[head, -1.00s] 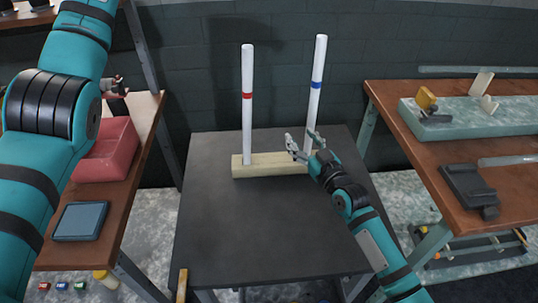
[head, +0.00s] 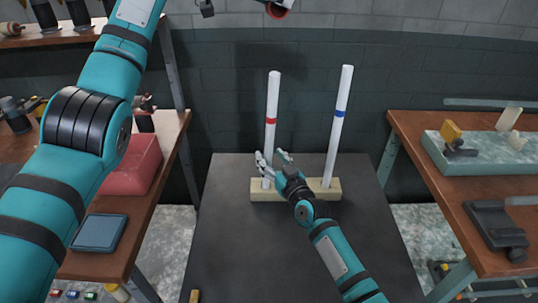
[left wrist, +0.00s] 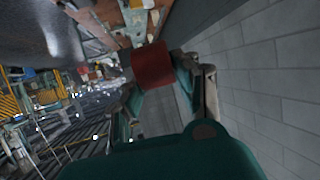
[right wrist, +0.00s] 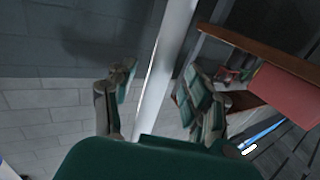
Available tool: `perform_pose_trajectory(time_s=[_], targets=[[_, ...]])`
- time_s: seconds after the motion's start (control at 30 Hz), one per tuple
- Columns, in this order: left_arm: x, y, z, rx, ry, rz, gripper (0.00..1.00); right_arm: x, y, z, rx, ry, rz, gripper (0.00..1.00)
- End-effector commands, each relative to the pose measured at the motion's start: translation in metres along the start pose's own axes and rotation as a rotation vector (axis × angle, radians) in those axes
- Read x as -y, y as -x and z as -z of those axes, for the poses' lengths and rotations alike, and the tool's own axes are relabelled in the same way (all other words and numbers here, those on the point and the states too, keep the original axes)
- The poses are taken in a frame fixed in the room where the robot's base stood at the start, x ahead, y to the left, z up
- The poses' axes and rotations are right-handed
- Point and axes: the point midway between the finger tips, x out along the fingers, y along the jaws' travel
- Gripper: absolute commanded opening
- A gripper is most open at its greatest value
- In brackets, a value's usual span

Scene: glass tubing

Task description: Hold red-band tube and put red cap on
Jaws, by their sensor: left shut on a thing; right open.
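The red-band tube (head: 272,100) is a tall white tube with a red ring, standing upright in the left part of a pale wooden block (head: 332,193). My right gripper (head: 273,161) is open low on this tube. In the right wrist view, the tube (right wrist: 168,70) passes between the spread fingers (right wrist: 160,90). The red cap (left wrist: 153,66) is held in my left gripper (left wrist: 163,82), which is shut on it. In the head view, part of the cap (head: 277,10) shows at the top edge, high above the tube; most of the left gripper is cut off.
A blue-band tube (head: 339,120) stands in the right part of the block, close to my right arm. The dark table (head: 240,250) is otherwise mostly clear. A side table with a red bin (head: 133,168) is at left; a brown workbench (head: 440,180) is at right.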

Motion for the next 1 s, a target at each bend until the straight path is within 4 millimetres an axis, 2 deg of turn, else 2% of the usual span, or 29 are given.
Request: perform_pose_trajectory(time_s=[0.1, 0.2, 0.53, 0.9, 1.0], targets=[[0.0, 0.0, 0.0, 0.0, 0.0, 0.0, 0.1, 0.0, -0.013, 0.0, 0.0, 0.001, 0.001, 0.51], [0.0, 0.0, 0.0, 0.0, 0.0, 0.0, 0.1, -0.001, -0.019, 0.0, 0.0, 0.001, -0.001, 0.51], [0.0, 0.0, 0.0, 0.0, 0.0, 0.0, 0.1, -0.001, -0.021, 0.0, 0.0, 0.0, -0.001, 0.5], [0.0, 0.0, 0.0, 0.0, 0.0, 0.0, 0.1, -0.001, -0.021, 0.0, 0.0, 0.0, -0.002, 0.02], [0.0, 0.0, 0.0, 0.0, 0.0, 0.0, 0.1, -0.001, -0.021, 0.0, 0.0, 0.0, -0.002, 0.0]])
